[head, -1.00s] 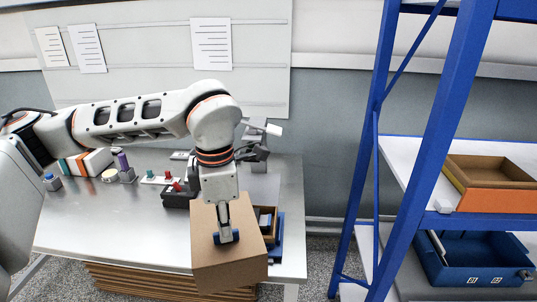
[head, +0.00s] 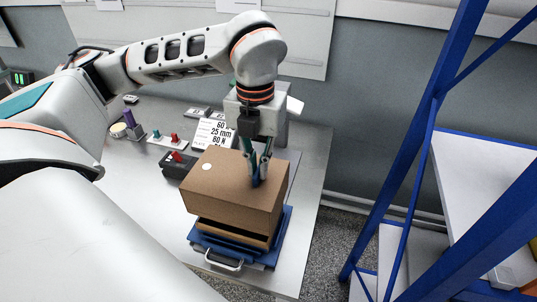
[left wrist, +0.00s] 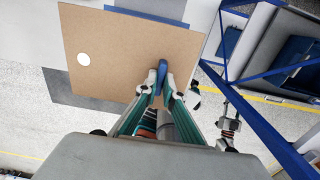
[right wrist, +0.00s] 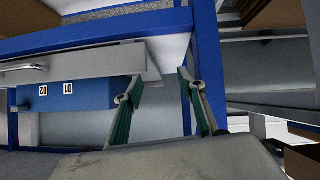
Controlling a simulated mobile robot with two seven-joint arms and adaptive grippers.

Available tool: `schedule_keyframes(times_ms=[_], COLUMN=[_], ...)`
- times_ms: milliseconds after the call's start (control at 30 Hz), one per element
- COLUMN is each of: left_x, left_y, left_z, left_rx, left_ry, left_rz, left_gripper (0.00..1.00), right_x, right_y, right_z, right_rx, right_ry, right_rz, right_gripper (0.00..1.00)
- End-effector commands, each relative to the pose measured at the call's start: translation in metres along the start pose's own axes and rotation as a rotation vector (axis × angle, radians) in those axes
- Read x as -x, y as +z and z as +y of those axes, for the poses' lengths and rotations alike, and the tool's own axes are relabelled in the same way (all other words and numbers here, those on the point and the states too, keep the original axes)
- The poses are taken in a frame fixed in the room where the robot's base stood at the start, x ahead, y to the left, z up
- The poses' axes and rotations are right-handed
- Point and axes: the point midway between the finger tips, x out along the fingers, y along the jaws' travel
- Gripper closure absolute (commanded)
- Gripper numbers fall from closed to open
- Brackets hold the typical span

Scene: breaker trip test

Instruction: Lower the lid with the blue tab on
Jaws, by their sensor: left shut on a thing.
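The brown lid (head: 235,185) has a white dot on top and a blue tab (head: 257,180). My left gripper (head: 259,165) points down and is shut on the tab; the left wrist view also shows the tab (left wrist: 162,76) between the fingers and the lid (left wrist: 125,50) beneath. The lid is over a brown box (head: 222,231), with a dark gap along the near side. I cannot tell whether they touch elsewhere. The box stands on a blue base (head: 270,257). My right gripper (right wrist: 153,90) is open and empty, near a blue-framed shelf.
A metal table (head: 306,180) carries the base near its right end. A black box with red knobs (head: 178,163) and a sign (head: 213,133) stand close by on the left and behind. A blue rack (head: 415,150) stands to the right, across a floor gap.

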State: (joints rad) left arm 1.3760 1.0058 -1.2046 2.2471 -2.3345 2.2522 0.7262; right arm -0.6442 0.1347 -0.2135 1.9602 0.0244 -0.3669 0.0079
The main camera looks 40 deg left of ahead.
Motion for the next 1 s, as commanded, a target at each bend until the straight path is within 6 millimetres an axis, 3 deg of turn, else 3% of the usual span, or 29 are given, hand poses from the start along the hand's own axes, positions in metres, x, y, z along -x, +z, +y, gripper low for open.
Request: schedule_keyframes(times_ms=[467,1000], left_x=[0.0,-0.031], left_y=[0.0,0.0], left_z=[0.0,0.0], left_rx=[-0.001,-0.001], left_ry=[0.004,0.004], left_rz=[-0.002,0.0], left_gripper=[1.0,1.0], right_x=[0.001,-0.013], right_y=[0.011,0.024], right_z=[0.0,-0.002], right_rx=[0.002,0.003], right_ry=[-0.001,0.0], right_rz=[-0.016,-0.002], right_gripper=[0.6,0.6])
